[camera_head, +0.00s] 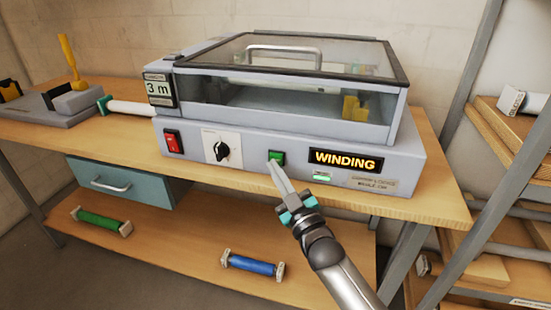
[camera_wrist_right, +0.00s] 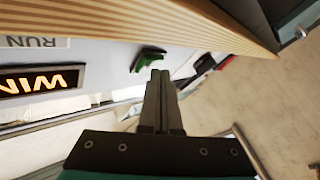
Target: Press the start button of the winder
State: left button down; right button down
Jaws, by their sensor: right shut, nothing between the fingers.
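The winder (camera_head: 285,110) is a grey machine with a clear lid, standing on the wooden bench. Its green start button (camera_head: 276,157) is on the front panel, left of a lit display (camera_head: 345,160) reading "WINDING". My right gripper (camera_head: 273,167) is shut and empty, its fingertips just in front of and slightly below the green button. In the right wrist view the shut fingers (camera_wrist_right: 161,75) point at the green button (camera_wrist_right: 148,59), with the tips very close to it. I cannot tell whether they touch. My left gripper is not in view.
The panel also has a red switch (camera_head: 172,141), a black dial (camera_head: 222,149) and a small green light (camera_head: 322,178). A green roll (camera_head: 101,221) and a blue roll (camera_head: 252,265) lie on the lower shelf. A rack (camera_head: 510,130) stands at the right.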

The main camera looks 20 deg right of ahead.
jog(key=shift+s+a, duration=0.3)
jog(key=shift+s, duration=0.15)
jog(key=shift+p, duration=0.3)
jog(key=s+a+p, duration=0.1)
jog(key=s+a, duration=0.1)
jog(key=s+p, duration=0.1)
jog(key=s, duration=0.1)
jog(key=shift+s+a+p, duration=0.1)
jog(key=shift+a+p, duration=0.2)
jog(key=shift+a, duration=0.1)
